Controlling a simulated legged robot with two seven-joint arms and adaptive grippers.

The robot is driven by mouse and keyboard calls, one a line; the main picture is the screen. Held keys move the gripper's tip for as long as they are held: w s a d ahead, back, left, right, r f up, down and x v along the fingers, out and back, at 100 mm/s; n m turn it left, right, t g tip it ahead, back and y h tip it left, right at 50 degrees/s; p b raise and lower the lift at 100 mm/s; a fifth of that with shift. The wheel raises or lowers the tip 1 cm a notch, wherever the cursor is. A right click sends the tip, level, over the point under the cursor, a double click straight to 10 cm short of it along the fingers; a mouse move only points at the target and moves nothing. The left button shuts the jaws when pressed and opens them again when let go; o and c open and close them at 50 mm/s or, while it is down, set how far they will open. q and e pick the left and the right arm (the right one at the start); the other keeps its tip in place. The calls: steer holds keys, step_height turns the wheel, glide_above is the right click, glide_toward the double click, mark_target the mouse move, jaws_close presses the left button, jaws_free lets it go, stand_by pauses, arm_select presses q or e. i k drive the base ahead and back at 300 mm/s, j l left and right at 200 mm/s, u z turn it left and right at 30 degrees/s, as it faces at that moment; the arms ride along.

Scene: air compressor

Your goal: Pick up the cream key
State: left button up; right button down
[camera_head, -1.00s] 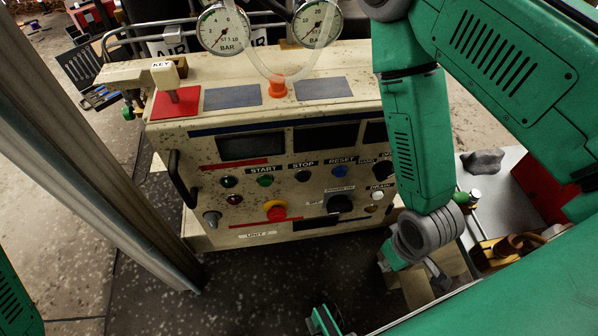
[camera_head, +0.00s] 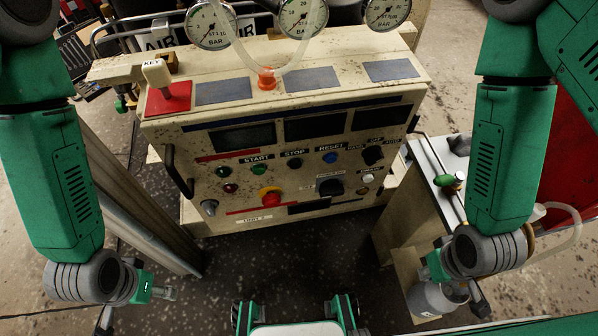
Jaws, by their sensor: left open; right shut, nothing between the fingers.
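The cream key (camera_head: 157,73) has a block-shaped head labelled KEY on a short stem. It stands on a red plate (camera_head: 176,98) at the left end of the cream control console's top (camera_head: 225,77). My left gripper (camera_head: 150,289) is open, low at the left, in front of and below the console and well apart from the key. My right gripper (camera_head: 440,264) is shut and empty, low at the right, far from the key. The fingers of both grippers are small and partly hidden by the wrists.
A small brown block (camera_head: 167,61) sits behind the key. A grey post (camera_head: 140,215) stands left of the console. A gas cylinder (camera_head: 434,298) stands at lower right.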

mark_target(156, 73)
steer(key=k+u, duration=0.15)
steer(key=u, duration=0.6)
steer(key=i+l, duration=0.15)
steer(key=j+z, duration=0.25)
steer(key=k+j+z, duration=0.25)
steer(key=i+j, duration=0.05)
steer(key=i, duration=0.05)
